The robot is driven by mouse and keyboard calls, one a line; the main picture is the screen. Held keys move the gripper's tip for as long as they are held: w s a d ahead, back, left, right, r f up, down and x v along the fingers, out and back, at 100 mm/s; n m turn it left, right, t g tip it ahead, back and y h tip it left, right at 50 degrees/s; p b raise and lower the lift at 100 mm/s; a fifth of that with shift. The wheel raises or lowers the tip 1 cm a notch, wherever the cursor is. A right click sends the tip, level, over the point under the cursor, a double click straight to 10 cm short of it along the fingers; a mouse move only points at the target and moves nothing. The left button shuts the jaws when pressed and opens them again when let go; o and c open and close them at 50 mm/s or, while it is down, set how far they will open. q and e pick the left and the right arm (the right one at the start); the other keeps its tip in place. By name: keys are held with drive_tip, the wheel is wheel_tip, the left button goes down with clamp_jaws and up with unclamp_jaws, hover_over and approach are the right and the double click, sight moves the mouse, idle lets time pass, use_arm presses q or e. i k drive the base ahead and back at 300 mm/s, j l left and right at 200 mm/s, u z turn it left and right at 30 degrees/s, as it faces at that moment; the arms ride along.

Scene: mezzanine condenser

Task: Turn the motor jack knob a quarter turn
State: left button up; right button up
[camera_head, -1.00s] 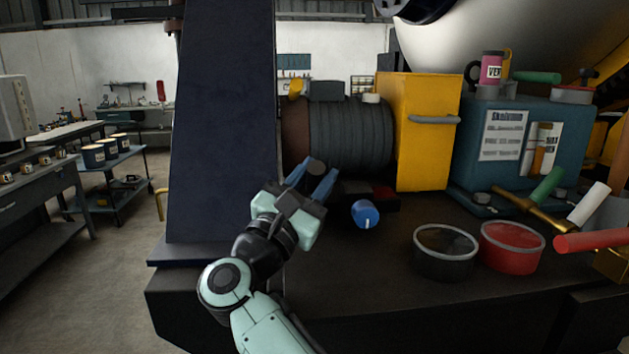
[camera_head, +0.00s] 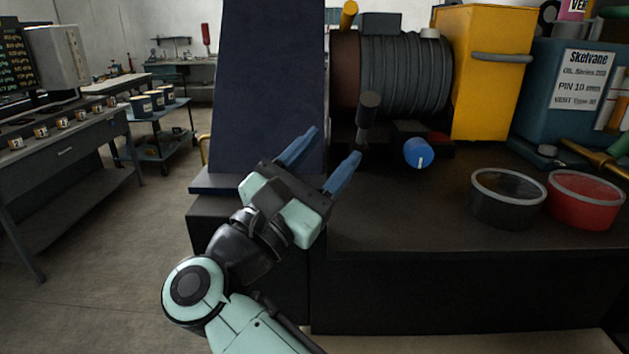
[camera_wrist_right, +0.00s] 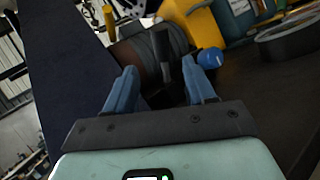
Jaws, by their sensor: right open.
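A round blue knob (camera_head: 418,153) with a white mark on its face sits low in front of the ribbed motor (camera_head: 402,75). It also shows in the right wrist view (camera_wrist_right: 210,61), just beyond the right-hand finger. To its left, a dark upright lever with a cylindrical grip (camera_head: 368,110) stands up. My right gripper (camera_head: 334,145) is open and empty, to the left of the knob and apart from it. In the right wrist view the lever (camera_wrist_right: 162,48) appears beyond the gap between the blue fingers. My left gripper is not in view.
A dark blue column (camera_head: 268,80) rises behind my right gripper. A yellow box (camera_head: 487,80) stands behind the knob. A black round tray (camera_head: 508,215) and a red one (camera_head: 585,210) stand to the right on the dark bench (camera_head: 390,225). Bench top between gripper and trays is clear.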

sight(418, 153)
drive_tip(key=k, duration=1)
